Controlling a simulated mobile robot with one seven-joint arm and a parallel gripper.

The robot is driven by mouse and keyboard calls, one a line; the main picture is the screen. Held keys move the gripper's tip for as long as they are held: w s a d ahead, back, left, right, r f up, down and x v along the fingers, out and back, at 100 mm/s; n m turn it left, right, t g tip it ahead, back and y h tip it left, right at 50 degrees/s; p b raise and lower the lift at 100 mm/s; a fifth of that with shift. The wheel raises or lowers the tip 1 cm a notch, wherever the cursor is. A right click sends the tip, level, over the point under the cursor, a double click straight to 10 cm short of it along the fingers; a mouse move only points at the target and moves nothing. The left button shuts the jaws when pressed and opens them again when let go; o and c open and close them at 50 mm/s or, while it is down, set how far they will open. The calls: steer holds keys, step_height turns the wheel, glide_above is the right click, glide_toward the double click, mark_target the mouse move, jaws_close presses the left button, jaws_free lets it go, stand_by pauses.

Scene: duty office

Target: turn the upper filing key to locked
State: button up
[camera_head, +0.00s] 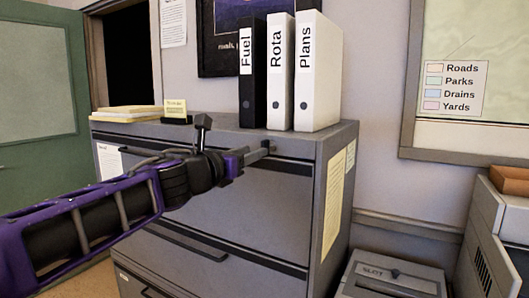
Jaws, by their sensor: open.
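A grey filing cabinet (240,215) stands in the middle, with its drawer fronts facing me. My gripper (261,153) is open at the upper right of the top drawer front, close under the cabinet's top edge. A small dark piece at the fingertips looks like the upper filing key (271,147). It is too small and too covered by the fingers to tell its turn angle, or whether the fingers touch it. My purple and black arm comes in from the left and hides part of the drawer front.
Three binders marked Fuel (252,75), Rota (280,75) and Plans (317,75) stand on the cabinet top. Yellow papers (126,112) lie at its left. A grey slotted box (392,278) stands at the right. A green door (40,130) is at the left.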

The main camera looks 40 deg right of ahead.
steer(key=shift+b+x, duration=0.5)
steer(key=shift+x, duration=2.9)
steer(key=shift+c, duration=0.3)
jaws_close()
